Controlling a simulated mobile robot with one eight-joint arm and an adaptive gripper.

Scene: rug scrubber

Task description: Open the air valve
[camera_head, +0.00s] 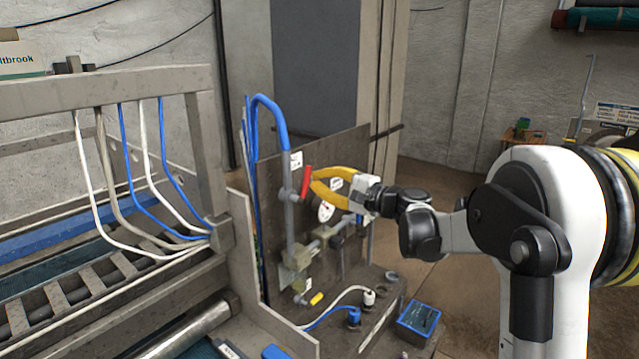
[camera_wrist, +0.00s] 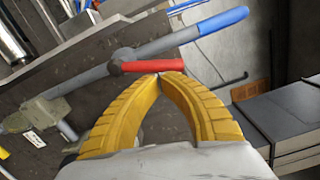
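The air valve's red lever (camera_head: 306,182) sits on a grey vertical pipe (camera_head: 290,230) in front of a brown panel. In the wrist view the red lever (camera_wrist: 150,66) runs sideways from its round pivot (camera_wrist: 122,57), across the grey pipe's side. My gripper (camera_head: 314,180) has yellow curved fingers and is just right of the lever. In the wrist view my gripper's fingertips (camera_wrist: 159,77) meet right at the lever's lower edge, with an empty gap behind them. The lever is not visibly between the fingers. Whether the tips touch it I cannot tell.
The brown panel (camera_head: 264,210) carries a round gauge (camera_head: 326,211) and fittings below my gripper. A blue hose (camera_head: 268,104) curves over the pipe's top. A grey metal frame (camera_head: 150,88) with hoses stands at left. A blue box (camera_head: 418,319) sits at lower right.

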